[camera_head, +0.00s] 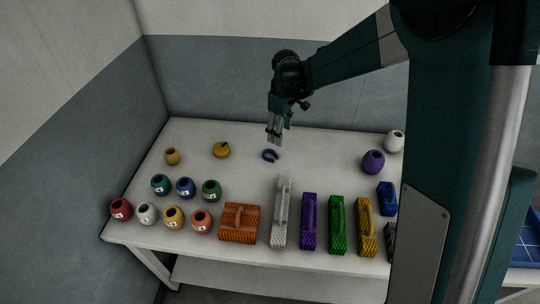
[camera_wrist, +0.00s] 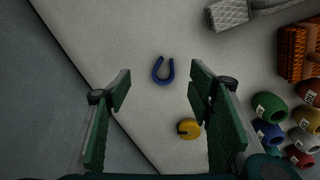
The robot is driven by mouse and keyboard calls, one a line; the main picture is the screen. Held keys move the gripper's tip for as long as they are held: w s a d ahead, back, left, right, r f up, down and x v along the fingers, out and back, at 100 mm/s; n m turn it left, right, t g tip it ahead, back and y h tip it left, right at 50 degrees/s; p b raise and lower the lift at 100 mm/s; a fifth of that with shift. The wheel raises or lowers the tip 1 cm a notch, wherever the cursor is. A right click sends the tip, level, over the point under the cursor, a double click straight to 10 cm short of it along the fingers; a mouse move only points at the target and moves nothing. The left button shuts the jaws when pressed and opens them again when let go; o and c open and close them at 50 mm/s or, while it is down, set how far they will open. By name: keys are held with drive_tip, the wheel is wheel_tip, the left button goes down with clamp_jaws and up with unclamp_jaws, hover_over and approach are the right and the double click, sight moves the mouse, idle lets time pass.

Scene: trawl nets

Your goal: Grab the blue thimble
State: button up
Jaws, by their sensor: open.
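The blue thimble (camera_head: 270,155) is a small U-shaped piece lying flat on the white table (camera_head: 320,165), toward the back middle. My gripper (camera_head: 274,143) is above the table, just over and behind the thimble in the head view. In the wrist view my gripper (camera_wrist: 158,88) is open, with nothing between the fingers. I see no contact with the thimble.
A yellow round piece (camera_head: 221,150) lies left of the thimble; several numbered pots (camera_head: 186,187) stand farther left. An orange woven block (camera_head: 239,223) and several handled blocks, one white (camera_head: 281,212), line the front. A purple pot (camera_head: 373,162) stands right. Table around the thimble is clear.

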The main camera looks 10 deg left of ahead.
drive_tip(key=n, duration=0.2)
hover_over(269, 153)
drive_tip(key=shift+g, duration=0.4)
wheel_tip(269, 153, down, 7)
drive_tip(key=shift+a+r+p, duration=0.1)
drive_tip(key=shift+r+p, duration=0.05)
drive_tip(key=shift+p, duration=0.2)
drive_tip(key=shift+f, duration=1.3)
drive_tip(key=shift+f, duration=0.1)
drive_tip(key=shift+f+b, duration=0.75)
drive_tip(key=shift+f, duration=1.75)
drive_tip(key=shift+c, duration=0.3)
drive_tip(key=c, duration=0.9)
